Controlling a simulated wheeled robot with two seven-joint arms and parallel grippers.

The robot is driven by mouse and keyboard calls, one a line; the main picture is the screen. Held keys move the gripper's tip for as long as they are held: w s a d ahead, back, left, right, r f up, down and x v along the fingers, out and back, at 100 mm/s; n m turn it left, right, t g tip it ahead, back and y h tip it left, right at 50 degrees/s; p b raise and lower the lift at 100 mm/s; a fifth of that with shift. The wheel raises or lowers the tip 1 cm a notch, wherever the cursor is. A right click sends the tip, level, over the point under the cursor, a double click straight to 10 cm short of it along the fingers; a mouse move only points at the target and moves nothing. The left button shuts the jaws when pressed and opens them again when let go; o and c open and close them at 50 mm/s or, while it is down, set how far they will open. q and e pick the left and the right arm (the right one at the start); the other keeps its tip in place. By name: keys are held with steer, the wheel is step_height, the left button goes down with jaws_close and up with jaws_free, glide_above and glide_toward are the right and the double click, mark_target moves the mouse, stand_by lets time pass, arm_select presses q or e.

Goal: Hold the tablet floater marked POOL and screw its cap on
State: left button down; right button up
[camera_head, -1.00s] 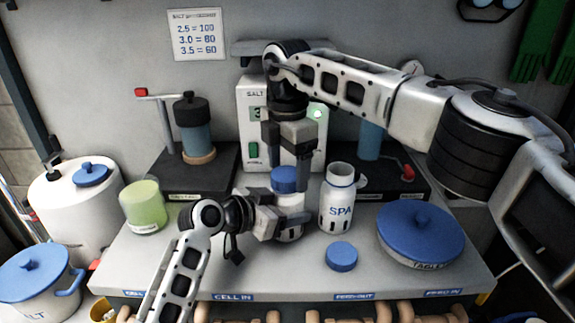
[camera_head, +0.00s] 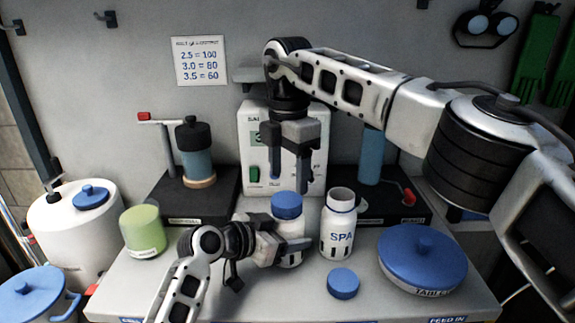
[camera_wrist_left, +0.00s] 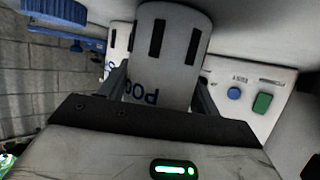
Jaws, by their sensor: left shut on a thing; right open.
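The POOL floater (camera_head: 291,257) is a white slotted bottle standing on the bench. In the left wrist view its body (camera_wrist_left: 172,55) shows part of the word POOL. My left gripper (camera_head: 296,248) is shut on its body from the left. A blue cap (camera_head: 287,204) sits on its top; whether it is screwed tight I cannot tell. My right gripper (camera_head: 288,182) is open and empty, pointing down just above the cap, with a small gap between them.
The uncapped SPA floater (camera_head: 338,222) stands close to the right. A loose blue cap (camera_head: 343,283) lies in front of it. A blue-lidded tablet tub (camera_head: 422,260) is farther right. A green cup (camera_head: 142,230) stands left. The salt meter (camera_head: 256,145) stands behind.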

mark_target(287, 199)
steer(key=n, duration=0.3)
steer(key=r+n, duration=0.1)
steer(key=n, duration=0.1)
steer(key=shift+n, duration=0.4)
steer(key=n, duration=0.4)
steer(key=r+n, duration=0.1)
steer(key=n, duration=0.2)
steer(key=shift+a, duration=0.1)
steer(key=n, duration=0.7)
steer(key=shift+r, duration=0.4)
steer(key=n, duration=0.4)
steer(key=shift+s+r+n, duration=0.1)
steer(key=shift+r+n, duration=0.15)
steer(key=shift+n, duration=0.05)
steer(key=shift+f, duration=0.15)
steer(key=shift+f, duration=3.9)
steer(key=c, duration=0.8)
steer(key=o, duration=1.2)
